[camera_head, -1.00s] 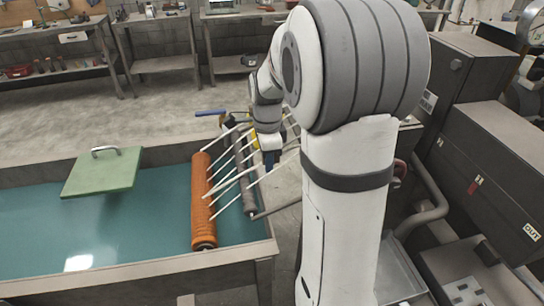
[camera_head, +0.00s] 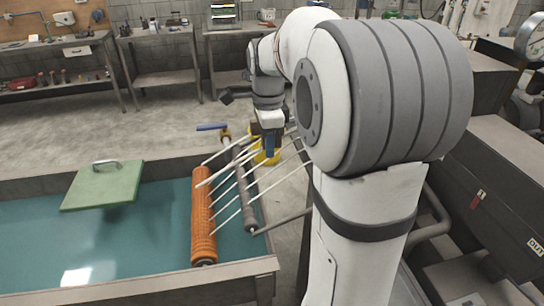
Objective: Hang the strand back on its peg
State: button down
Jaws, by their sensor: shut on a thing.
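An orange ribbed roller (camera_head: 203,225) stands along the right end of the tank. Several thin pale strands (camera_head: 232,212) slant from it up to the right, across a grey bar (camera_head: 243,185). My gripper (camera_head: 269,153) points down over the far end of the strands, right of the grey bar. Its dark blue fingers look shut at a strand there, but the grip is too small to see clearly. Single pegs cannot be made out. My large arm links cover the strands' right ends.
The tank (camera_head: 150,292) holds teal liquid, with a green handled lid (camera_head: 103,187) at its left. A blue-handled valve (camera_head: 212,127) stands behind the roller. A yellow object (camera_head: 272,158) is behind my gripper. Dark machinery (camera_head: 488,170) fills the right side.

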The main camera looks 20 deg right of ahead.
jog(key=shift+r+p, duration=1.75)
jog(key=shift+r, duration=0.65)
